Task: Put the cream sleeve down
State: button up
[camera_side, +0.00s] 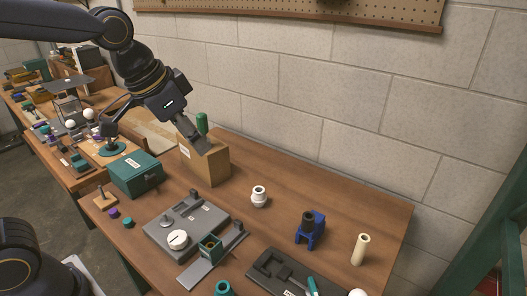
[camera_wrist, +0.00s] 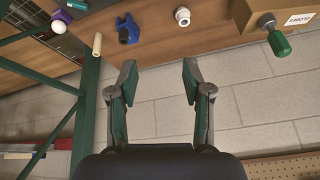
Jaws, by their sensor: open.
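The cream sleeve (camera_side: 361,249) stands upright on the right part of the wooden table. It also shows in the wrist view (camera_wrist: 97,44), at the upper left, apart from everything else. My gripper (camera_side: 205,147) is raised over the table, far to the left of the sleeve in the side view, where it overlaps the cardboard-coloured block. In the wrist view my gripper (camera_wrist: 160,80) has its fingers wide apart with nothing between them, only wall behind.
A blue holder with a dark top (camera_side: 311,231) and a white fitting (camera_side: 258,197) stand left of the sleeve. The tan block (camera_side: 212,168) bears a green-handled tool (camera_side: 201,122). A grey fixture (camera_side: 187,224) and dark tray (camera_side: 270,272) lie in front. The table's back right is clear.

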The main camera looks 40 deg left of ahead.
jog(key=s+a+f+n, duration=0.1)
jog(key=s+a, duration=0.1)
jog(key=s, duration=0.4)
jog(key=s+a+f+n, duration=0.2)
jog(key=s+a, duration=0.1)
jog(key=s, duration=0.2)
jog(key=shift+s+a+y, duration=0.35)
jog(key=shift+y, duration=0.05)
dwell(0.3)
